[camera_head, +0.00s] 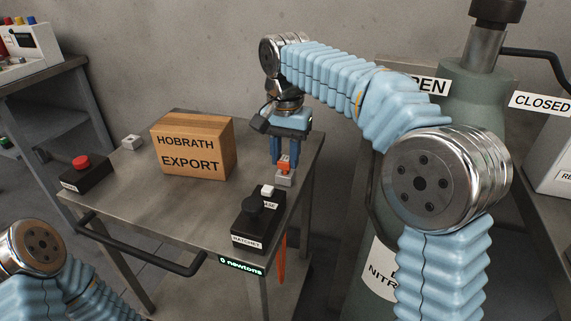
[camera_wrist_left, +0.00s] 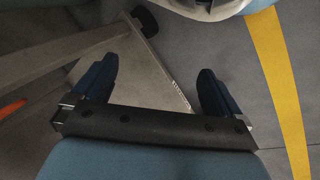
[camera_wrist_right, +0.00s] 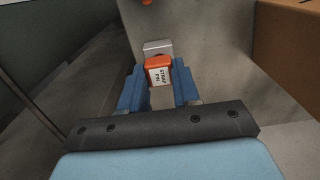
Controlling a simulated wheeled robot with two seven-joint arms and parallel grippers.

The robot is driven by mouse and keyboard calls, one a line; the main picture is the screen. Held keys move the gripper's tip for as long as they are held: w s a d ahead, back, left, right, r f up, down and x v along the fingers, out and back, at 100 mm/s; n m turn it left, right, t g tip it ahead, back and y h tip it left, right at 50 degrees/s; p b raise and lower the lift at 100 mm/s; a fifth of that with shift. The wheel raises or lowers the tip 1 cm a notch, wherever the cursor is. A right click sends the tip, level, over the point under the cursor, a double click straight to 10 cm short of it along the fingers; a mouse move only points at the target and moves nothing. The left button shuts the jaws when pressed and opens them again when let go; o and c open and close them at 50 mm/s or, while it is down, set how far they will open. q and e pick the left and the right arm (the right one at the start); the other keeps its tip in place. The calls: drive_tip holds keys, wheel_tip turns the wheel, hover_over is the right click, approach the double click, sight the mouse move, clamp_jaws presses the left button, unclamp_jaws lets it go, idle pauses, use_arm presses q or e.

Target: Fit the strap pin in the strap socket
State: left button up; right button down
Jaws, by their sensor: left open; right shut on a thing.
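My right gripper (camera_head: 279,158) points down over the right side of the cart top, shut on the orange strap pin (camera_head: 285,162). The pin's label reads STRAP PIN in the right wrist view (camera_wrist_right: 159,75), where it sits between the blue fingers (camera_wrist_right: 158,92). A small grey block (camera_head: 284,179), likely the strap socket, stands on the cart directly below the pin; it also shows just beyond the pin in the right wrist view (camera_wrist_right: 157,47). I cannot tell whether pin and block touch. My left gripper (camera_wrist_left: 155,85) is open and empty, away from the cart top.
A HOBRATH EXPORT carton (camera_head: 193,147) stands left of my right gripper. A black ratchet box (camera_head: 257,218) is in front. A red-button box (camera_head: 86,172) and a small pale block (camera_head: 132,142) are at left. The cart display (camera_head: 242,266) reads 0 newtons. A green cylinder (camera_head: 480,95) stands right.

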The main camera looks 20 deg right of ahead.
sight(285, 158)
drive_tip(key=shift+r+p, duration=0.85)
drive_tip(key=shift+r, duration=1.45)
